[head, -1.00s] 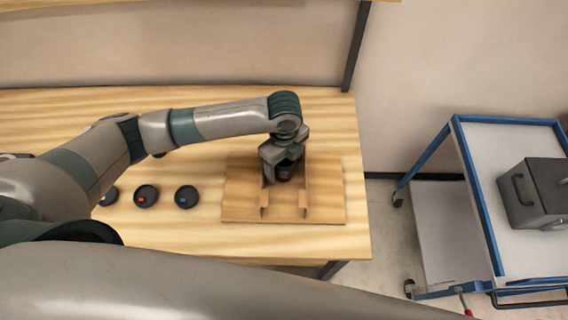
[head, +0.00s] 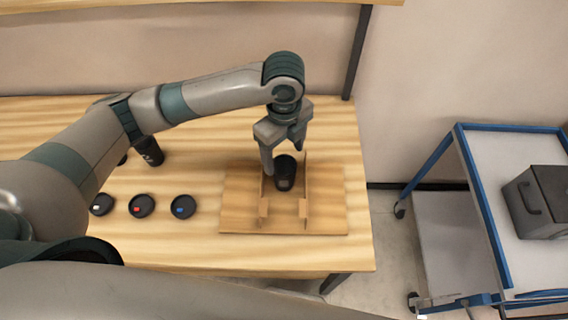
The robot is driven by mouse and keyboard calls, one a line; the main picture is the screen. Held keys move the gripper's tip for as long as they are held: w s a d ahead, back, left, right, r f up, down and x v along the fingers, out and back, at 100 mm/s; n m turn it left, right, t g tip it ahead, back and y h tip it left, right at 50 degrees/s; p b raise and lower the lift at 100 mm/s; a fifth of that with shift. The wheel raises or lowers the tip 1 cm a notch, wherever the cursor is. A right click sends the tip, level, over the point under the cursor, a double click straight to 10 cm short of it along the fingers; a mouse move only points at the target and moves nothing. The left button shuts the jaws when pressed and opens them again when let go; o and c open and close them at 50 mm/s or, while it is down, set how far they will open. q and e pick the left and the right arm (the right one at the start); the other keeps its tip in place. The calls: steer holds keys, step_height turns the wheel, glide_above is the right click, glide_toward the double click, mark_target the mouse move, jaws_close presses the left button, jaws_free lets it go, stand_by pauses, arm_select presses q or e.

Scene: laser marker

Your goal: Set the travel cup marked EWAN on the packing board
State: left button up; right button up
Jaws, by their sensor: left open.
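A black travel cup (head: 285,173) stands on the wooden packing board (head: 238,212), between two upright wooden rails. A small pale mark shows on the cup, too small to read as a name. My left gripper (head: 284,154) is open just above and behind the cup, its fingers apart on either side of the cup's top. The fingers seem clear of the cup. My right gripper is not in view.
Another dark cup (head: 150,151) is partly hidden by my left arm. Three black round lids, with white (head: 102,204), red (head: 141,205) and blue (head: 183,207) marks, lie left of the board. A blue-framed cart (head: 480,210) with a grey box (head: 545,203) stands right of the table.

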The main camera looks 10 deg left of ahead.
arm_select(q)
steer(key=shift+r, duration=0.95)
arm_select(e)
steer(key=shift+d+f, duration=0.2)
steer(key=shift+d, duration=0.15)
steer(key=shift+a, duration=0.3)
